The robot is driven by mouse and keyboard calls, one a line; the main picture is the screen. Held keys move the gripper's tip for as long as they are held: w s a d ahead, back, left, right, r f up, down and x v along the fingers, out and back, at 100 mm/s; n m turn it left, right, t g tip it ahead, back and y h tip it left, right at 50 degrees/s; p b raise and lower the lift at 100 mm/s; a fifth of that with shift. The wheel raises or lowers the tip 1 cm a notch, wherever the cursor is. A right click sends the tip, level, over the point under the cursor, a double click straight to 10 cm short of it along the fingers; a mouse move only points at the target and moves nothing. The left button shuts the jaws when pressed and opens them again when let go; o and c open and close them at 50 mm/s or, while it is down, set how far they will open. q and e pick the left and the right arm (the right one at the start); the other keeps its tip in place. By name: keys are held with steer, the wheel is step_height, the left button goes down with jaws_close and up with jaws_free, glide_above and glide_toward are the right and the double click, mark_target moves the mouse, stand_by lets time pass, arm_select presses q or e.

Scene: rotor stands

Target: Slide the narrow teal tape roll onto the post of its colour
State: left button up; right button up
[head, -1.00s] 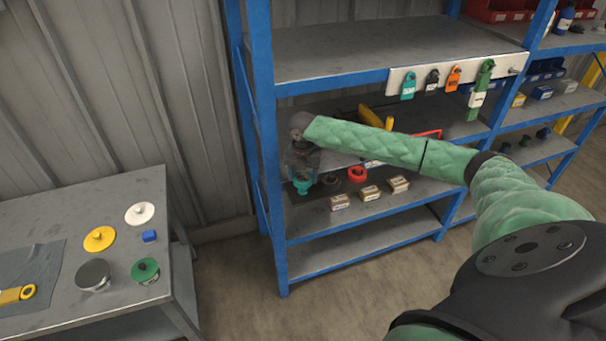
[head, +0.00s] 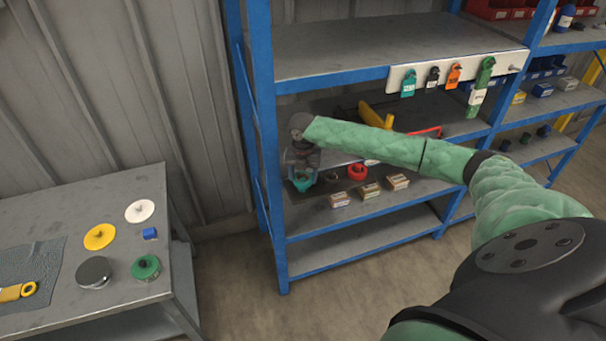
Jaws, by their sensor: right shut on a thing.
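My right gripper (head: 302,168) points down over the left end of the middle shelf of the blue rack. It is shut on a small teal thing (head: 303,183), which looks like the teal tape roll. The fingers hide much of it, and it is very small in the picture. It is at or just above the dark mat on that shelf. I cannot tell whether a teal post is under or inside it. A black ring (head: 333,175) and a red ring (head: 357,171) stand to its right. My left gripper is out of view.
Several small boxes (head: 370,191) line the shelf's front edge. A blue upright (head: 266,150) stands close left of the gripper. Coloured tags hang from a white rail (head: 440,72) above. A grey table (head: 60,215) with coloured discs is at left.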

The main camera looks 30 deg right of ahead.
steer(key=shift+f, duration=1.15)
steer(key=shift+f, duration=0.3)
stand_by(0.5)
steer(key=o, duration=1.3)
steer(key=shift+r, duration=0.1)
steer(key=shift+r+p, duration=1.8)
steer(key=shift+r, duration=2.6)
